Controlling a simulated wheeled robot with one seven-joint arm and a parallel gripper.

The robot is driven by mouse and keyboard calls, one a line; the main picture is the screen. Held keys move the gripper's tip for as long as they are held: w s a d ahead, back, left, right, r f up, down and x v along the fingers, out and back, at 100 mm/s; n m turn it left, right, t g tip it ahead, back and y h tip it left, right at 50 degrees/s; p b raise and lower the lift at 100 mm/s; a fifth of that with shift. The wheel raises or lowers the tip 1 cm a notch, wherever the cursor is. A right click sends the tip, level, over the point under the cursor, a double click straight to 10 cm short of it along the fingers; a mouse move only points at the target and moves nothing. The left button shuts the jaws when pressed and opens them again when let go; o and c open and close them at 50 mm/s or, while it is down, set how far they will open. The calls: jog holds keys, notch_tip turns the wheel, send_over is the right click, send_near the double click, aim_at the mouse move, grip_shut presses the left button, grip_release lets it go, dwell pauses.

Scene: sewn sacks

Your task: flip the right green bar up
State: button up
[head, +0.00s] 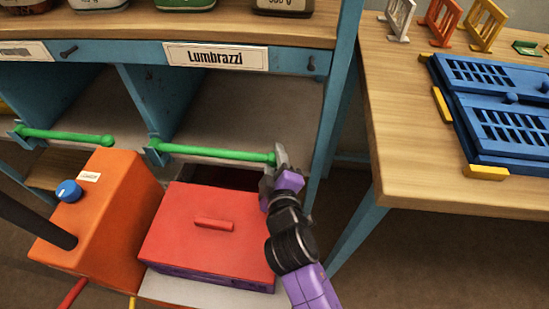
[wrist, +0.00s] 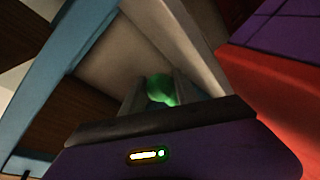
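The right green bar (head: 215,153) lies roughly level across the front of the right lower compartment, under the "Lumbrazzi" label. Its left end sits in a blue bracket, and its right end is a round knob. My gripper (head: 279,160) is at this right end. In the wrist view the green knob (wrist: 160,88) sits between the two fingers and fills the narrow gap, so the gripper looks shut on it. The fingers hide part of the knob. The left green bar (head: 66,136) lies level across the compartment to the left.
A red box (head: 210,236) with a handle stands just below the right bar, close to my gripper. An orange box (head: 105,215) with a blue knob stands to its left. A blue shelf post (head: 336,95) rises to the right. A wooden table (head: 405,130) stands beyond.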

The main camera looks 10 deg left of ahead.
grip_shut()
dwell(0.9)
jog(key=shift+r+p, duration=0.5)
jog(key=shift+p, duration=0.05)
jog(key=r+n+p, duration=0.1)
jog(key=r+p, duration=0.2)
jog(key=a+r+p, duration=0.1)
jog(key=r+p, duration=0.2)
jog(key=p, duration=0.1)
jog(key=r+n+h+p, duration=0.1)
jog(key=r+p, duration=0.2)
jog(key=shift+a+r+n+g, duration=0.15)
jog(key=shift+a+n+g, duration=0.15)
jog(key=a+r+n+h+p, duration=0.2)
jog(key=a+r+p, duration=0.3)
jog(key=r+p, duration=0.4)
jog(key=shift+n+p, duration=0.4)
jog(key=shift+n, duration=0.1)
jog(key=shift+a, duration=0.1)
